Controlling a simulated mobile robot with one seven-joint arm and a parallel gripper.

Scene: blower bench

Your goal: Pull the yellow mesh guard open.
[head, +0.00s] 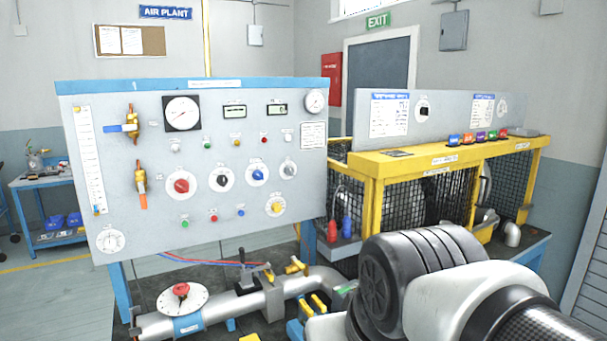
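The yellow mesh guard (372,200) stands right of centre in the head view. It has a thick yellow top rail, yellow posts and dark wire mesh panels around dark round machinery. I cannot tell which panel is hinged or whether it stands slightly ajar. No handle on it is clear to me. My arm's white and dark links cover the lower right and hide the guard's lower front. My gripper is not visible, so its place relative to the guard does not show.
A gauge panel (240,185) with dials, knobs and valves stands left of the guard. A grey pipe (240,306) with a red-knobbed dial runs below it. Red and blue pieces (346,228) are at the guard's left end. A blue cart (45,182) stands far left.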

